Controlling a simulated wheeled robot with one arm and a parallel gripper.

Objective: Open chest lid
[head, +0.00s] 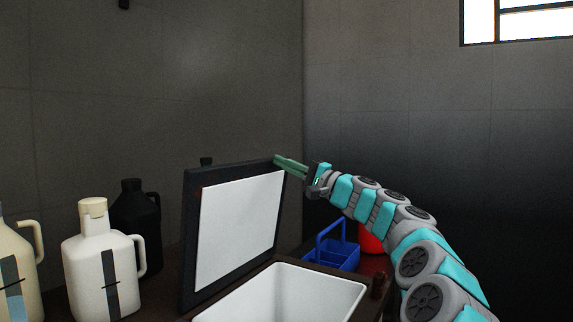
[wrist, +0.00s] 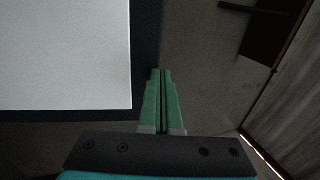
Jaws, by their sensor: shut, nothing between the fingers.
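The chest (head: 374,292) is dark brown with a white inner bin (head: 290,295). Its lid (head: 190,236) stands raised, close to upright, on the left side of the chest. The lid has a dark frame and a white inner panel (head: 240,228). My gripper (head: 278,160) is shut with nothing in it. Its green fingers are at the top right corner of the lid. In the wrist view the shut fingers (wrist: 162,75) lie beside the dark lid edge (wrist: 146,40); I cannot tell whether they touch it.
A white jug (head: 95,265), a cream jug (head: 18,270) and a black jug (head: 138,225) stand left of the lid. A blue caddy (head: 338,257) and a red object (head: 370,240) are behind the chest, near my arm. Dark walls close off the back.

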